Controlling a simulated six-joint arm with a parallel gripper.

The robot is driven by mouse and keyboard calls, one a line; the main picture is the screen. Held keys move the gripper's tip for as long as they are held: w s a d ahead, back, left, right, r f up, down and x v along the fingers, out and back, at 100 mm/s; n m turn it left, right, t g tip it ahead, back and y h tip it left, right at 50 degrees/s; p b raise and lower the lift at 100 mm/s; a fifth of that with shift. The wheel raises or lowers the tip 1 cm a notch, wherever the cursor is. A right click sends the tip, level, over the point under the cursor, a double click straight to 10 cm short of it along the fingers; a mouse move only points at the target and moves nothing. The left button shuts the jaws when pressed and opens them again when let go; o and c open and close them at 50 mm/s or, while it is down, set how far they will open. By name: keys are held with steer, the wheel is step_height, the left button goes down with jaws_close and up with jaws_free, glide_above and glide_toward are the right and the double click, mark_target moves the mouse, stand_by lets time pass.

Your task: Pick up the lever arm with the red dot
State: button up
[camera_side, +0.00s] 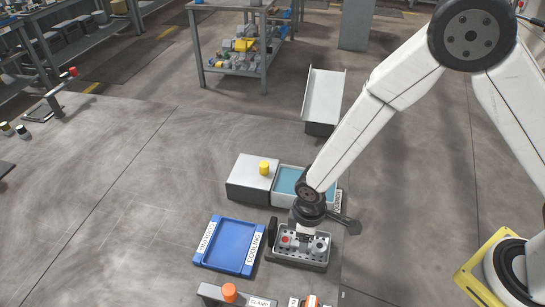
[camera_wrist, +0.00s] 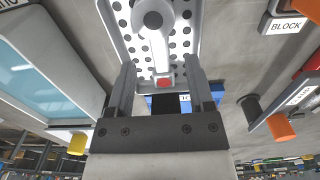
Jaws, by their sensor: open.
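The lever arm (camera_wrist: 160,48) is a light grey bar with a round, dark-centred boss at its far end and a red dot (camera_wrist: 163,82) at its near end. It lies in a grey tray with a perforated floor (camera_wrist: 184,42). My gripper (camera_wrist: 160,63) is open, with one finger on each side of the red-dot end in the wrist view; I cannot tell how far above it the fingertips are. In the side view my gripper is low over the tray (camera_side: 298,262), where a red spot (camera_side: 285,240) shows; my wrist hides part of the tray's contents.
A blue tray labelled COOLING (camera_side: 228,245) lies left of the grey tray. Behind stand a grey block with a yellow knob (camera_side: 264,168) and a bin of blue liquid (camera_side: 287,180). A clamp station with an orange knob (camera_side: 229,292) is in front.

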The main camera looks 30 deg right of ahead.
steer(key=shift+f, duration=1.35)
jaws_close()
stand_by(0.8)
